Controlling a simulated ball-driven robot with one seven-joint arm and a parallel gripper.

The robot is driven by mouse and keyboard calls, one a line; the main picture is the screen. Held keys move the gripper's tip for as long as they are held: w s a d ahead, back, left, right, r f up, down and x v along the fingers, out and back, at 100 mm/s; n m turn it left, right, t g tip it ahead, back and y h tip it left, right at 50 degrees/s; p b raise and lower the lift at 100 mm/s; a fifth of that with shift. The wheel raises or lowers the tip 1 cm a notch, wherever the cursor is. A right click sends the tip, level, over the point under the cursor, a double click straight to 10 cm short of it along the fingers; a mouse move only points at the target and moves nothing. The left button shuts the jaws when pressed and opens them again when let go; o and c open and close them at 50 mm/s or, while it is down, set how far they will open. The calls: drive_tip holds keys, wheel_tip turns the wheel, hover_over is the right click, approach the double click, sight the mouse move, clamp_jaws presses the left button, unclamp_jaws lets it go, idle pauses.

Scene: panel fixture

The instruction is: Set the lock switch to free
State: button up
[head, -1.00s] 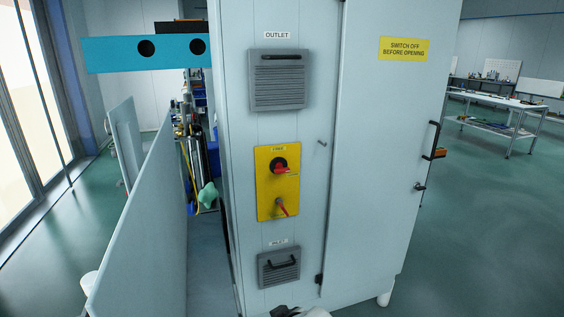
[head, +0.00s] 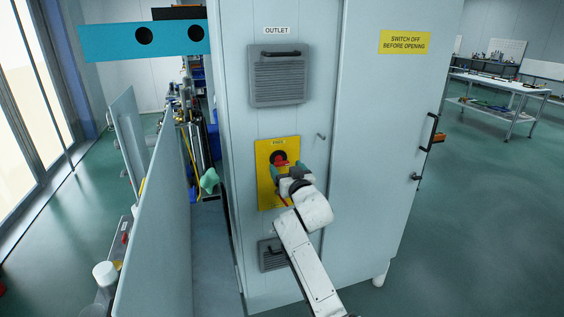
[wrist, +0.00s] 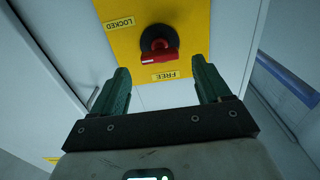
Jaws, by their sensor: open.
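The lock switch is a red handle on a round black base (head: 279,158), on a yellow plate (head: 264,188) on the cabinet front. In the wrist view the red handle (wrist: 157,58) lies crosswise, with the FREE label (wrist: 165,75) below it and the LOCKED label (wrist: 119,23) to its upper left. The handle appears turned to the LOCKED side. My gripper (head: 287,168) is in front of the plate, and hides part of the switch in the head view. In the wrist view my gripper (wrist: 161,72) is open and empty, its green fingers either side of the handle, apparently short of it.
An outlet grille (head: 278,76) sits above the plate, and an inlet grille (head: 270,256) below is partly hidden by my arm. The cabinet door (head: 385,150) has a black handle (head: 432,132). A partition (head: 153,230) stands at left; open floor lies at right.

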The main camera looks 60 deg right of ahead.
sight(283, 164)
drive_tip(key=shift+x, duration=2.5)
drive_tip(key=shift+c, duration=0.4)
drive_tip(key=c, duration=0.9)
